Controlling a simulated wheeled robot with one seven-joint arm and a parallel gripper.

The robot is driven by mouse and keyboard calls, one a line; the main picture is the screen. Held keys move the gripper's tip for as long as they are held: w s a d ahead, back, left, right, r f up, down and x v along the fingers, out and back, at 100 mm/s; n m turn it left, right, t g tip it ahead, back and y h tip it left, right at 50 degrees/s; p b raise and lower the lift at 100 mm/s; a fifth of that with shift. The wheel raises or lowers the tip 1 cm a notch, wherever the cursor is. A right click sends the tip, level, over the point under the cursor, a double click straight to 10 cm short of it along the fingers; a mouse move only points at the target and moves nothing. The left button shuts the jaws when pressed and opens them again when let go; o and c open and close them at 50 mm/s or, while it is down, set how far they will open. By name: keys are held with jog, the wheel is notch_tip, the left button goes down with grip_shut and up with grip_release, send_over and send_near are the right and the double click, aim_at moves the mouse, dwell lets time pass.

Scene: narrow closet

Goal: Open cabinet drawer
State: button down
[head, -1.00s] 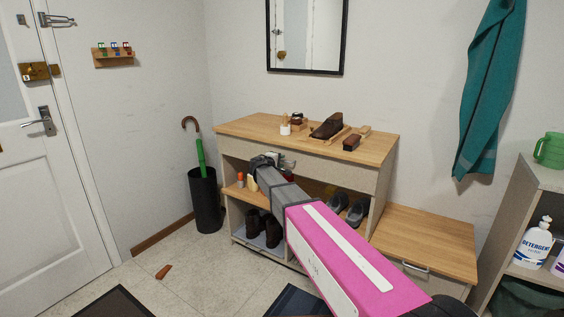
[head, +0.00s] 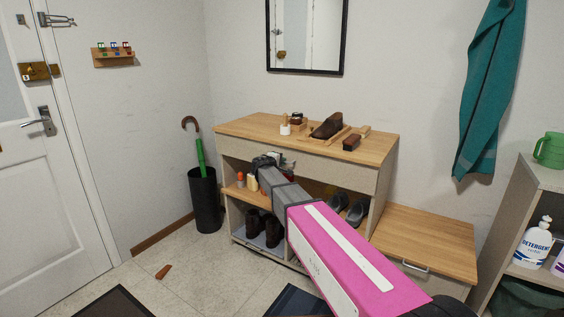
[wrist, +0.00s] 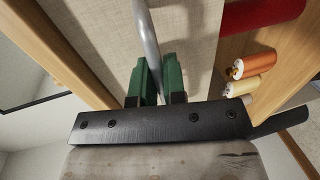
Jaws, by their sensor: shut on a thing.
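The cabinet (head: 383,150) stands against the back wall with a wooden top. Its wide pale drawer front (head: 340,170) lies under the top and looks flush or nearly so; I cannot tell whether a small gap shows. My gripper (head: 276,160) is at the drawer front, left of its middle. In the wrist view, the green fingers of my gripper (wrist: 153,78) are shut on the grey bar handle (wrist: 146,30) of the drawer. The pale drawer front (wrist: 190,35) fills the view behind the handle. In the head view, my arm and gripper hide the handle.
A shoe (head: 327,126) and brushes (head: 351,142) lie on the cabinet top. Bottles (wrist: 255,67) and shoes (head: 356,212) stand on the shelves below. A low wooden bench (head: 430,240) adjoins the right side. An umbrella stand (head: 205,200) is at left.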

jog(key=f+v, duration=0.2)
jog(key=v, duration=1)
jog(key=s+f+v, duration=0.1)
jog(key=f+v, duration=0.2)
jog(key=v, duration=0.9)
jog(key=shift+s+a+r, duration=0.2)
jog(key=shift+a+r, duration=0.1)
jog(key=shift+a, duration=0.1)
jog(key=c, duration=1.2)
grip_release()
jog(key=v, duration=1.1)
jog(key=shift+s, duration=0.1)
